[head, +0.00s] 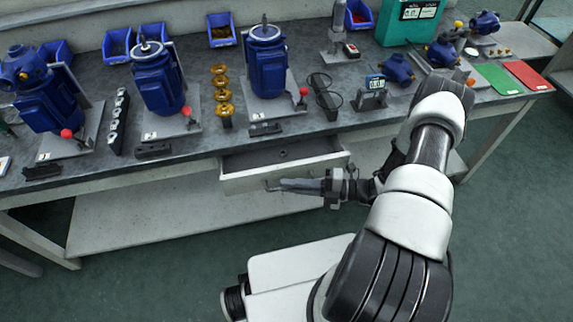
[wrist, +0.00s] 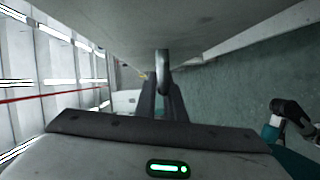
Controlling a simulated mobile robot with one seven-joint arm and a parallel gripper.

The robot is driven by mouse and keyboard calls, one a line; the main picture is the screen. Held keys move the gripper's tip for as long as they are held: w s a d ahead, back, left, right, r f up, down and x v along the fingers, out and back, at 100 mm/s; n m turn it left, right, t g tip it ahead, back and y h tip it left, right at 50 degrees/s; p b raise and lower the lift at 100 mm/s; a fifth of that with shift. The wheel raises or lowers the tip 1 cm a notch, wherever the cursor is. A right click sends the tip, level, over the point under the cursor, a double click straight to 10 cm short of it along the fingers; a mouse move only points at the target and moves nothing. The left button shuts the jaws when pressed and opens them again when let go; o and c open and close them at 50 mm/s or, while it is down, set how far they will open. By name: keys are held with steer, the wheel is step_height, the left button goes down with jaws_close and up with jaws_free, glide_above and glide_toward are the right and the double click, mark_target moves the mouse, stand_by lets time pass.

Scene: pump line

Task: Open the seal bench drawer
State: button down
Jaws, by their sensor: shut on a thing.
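The seal bench drawer (head: 240,183) stands partly open under the bench top, its inside showing as a grey floor with a small dark round spot at the back. Its metal handle (head: 268,186) is on the front face. My gripper (head: 282,185) is at the front of the drawer, with its fingers shut on the handle. In the wrist view the handle (wrist: 162,68) stands between the dark fingertips (wrist: 161,92), close to the pale drawer front (wrist: 120,25). The fingers hide part of the handle.
The bench top (head: 210,145) above the drawer carries several blue pumps (head: 158,80), brass parts (head: 221,95), dark glasses (head: 325,95) and blue bins. A lower shelf (head: 150,222) runs beneath. The green floor (head: 120,285) in front is clear at the left.

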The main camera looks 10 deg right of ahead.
steer(key=s, duration=1)
steer(key=shift+s+p, duration=0.2)
steer(key=shift+p, duration=0.1)
steer(key=shift+d, duration=0.1)
steer(key=c, duration=1.8)
jaws_free()
steer(key=shift+c, duration=0.2)
steer(key=v, duration=1.7)
steer(key=shift+d, duration=0.2)
